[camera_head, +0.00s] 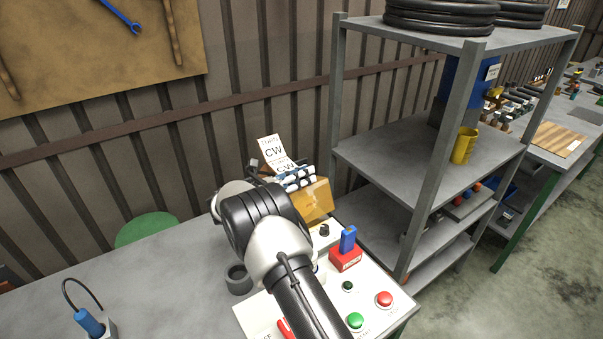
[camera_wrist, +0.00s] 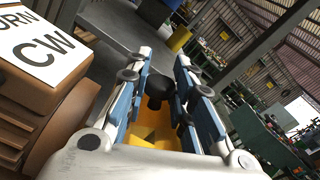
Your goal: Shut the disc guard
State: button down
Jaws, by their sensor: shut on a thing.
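The disc guard, a yellow-orange cover (camera_head: 315,203), stands at the back of the bench, beside the white "TURN CW" sign (camera_head: 273,153). My gripper (camera_head: 297,178), with blue and white fingers, is at its upper part, and my arm hides much of the area in front. In the wrist view, the fingers (camera_wrist: 163,66) are shut around a black knob (camera_wrist: 157,88), with the yellow guard (camera_wrist: 146,132) showing below between them. The disc is not clearly visible, and I cannot tell how far the guard is swung.
A white control panel with a red button (camera_head: 384,299), a green button (camera_head: 355,320) and a red block with a blue key-like piece (camera_head: 346,250) lies right of my arm. A grey shelf (camera_head: 408,160) stands close behind on the right.

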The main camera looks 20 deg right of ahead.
jog(key=shift+s+f+m+b, duration=0.25)
jog(key=shift+f+m+b, duration=0.1)
jog(key=shift+m, duration=0.5)
jog(key=shift+s+f+m+b, duration=0.25)
jog(key=shift+f+m, duration=0.05)
jog(key=shift+m, duration=0.5)
jog(key=shift+s+f+m+b, duration=0.25)
jog(key=shift+f+m+b, duration=0.1)
jog(key=shift+m, duration=0.5)
jog(key=c, duration=1.7)
grip_release()
jog(key=shift+a, duration=0.15)
jog(key=shift+o, duration=0.2)
jog(key=s+a, duration=0.2)
jog(key=a, duration=0.9)
jog(key=shift+s+a, duration=0.2)
jog(key=shift+a, duration=0.05)
